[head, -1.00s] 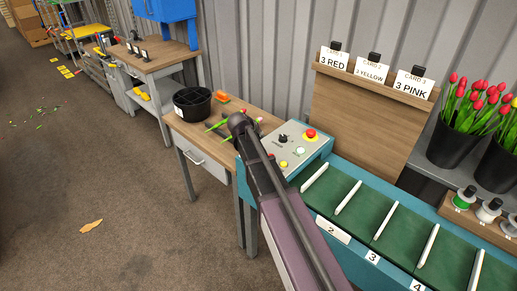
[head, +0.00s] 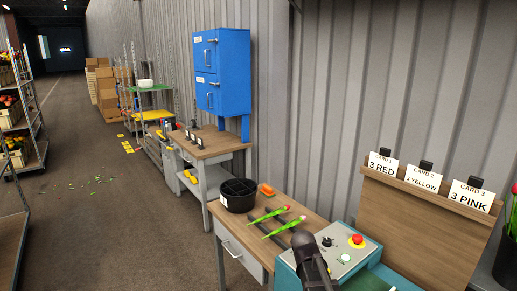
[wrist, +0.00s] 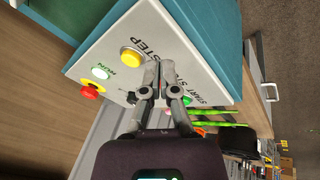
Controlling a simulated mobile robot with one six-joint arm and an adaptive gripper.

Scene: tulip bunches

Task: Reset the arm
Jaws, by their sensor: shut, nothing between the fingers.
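My gripper (wrist: 160,68) shows in the wrist view. Its grey fingers are together with nothing between them, in front of the control panel (wrist: 120,50). I cannot tell whether they touch it. The panel carries a yellow STEP button (wrist: 131,58), a white RUN button (wrist: 101,73), a red stop knob (wrist: 88,92) and a green button beside the fingers. In the head view my dark arm rises at the bottom centre, in front of the panel (head: 355,262); the fingers cannot be made out there.
Tulips (head: 275,222) with green stems lie on the wooden table (head: 240,230), near a black bucket (head: 238,195). A card board (head: 425,225) stands at right. Beyond are a workbench (head: 200,145) and a blue cabinet (head: 222,70). The aisle floor at left is mostly clear.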

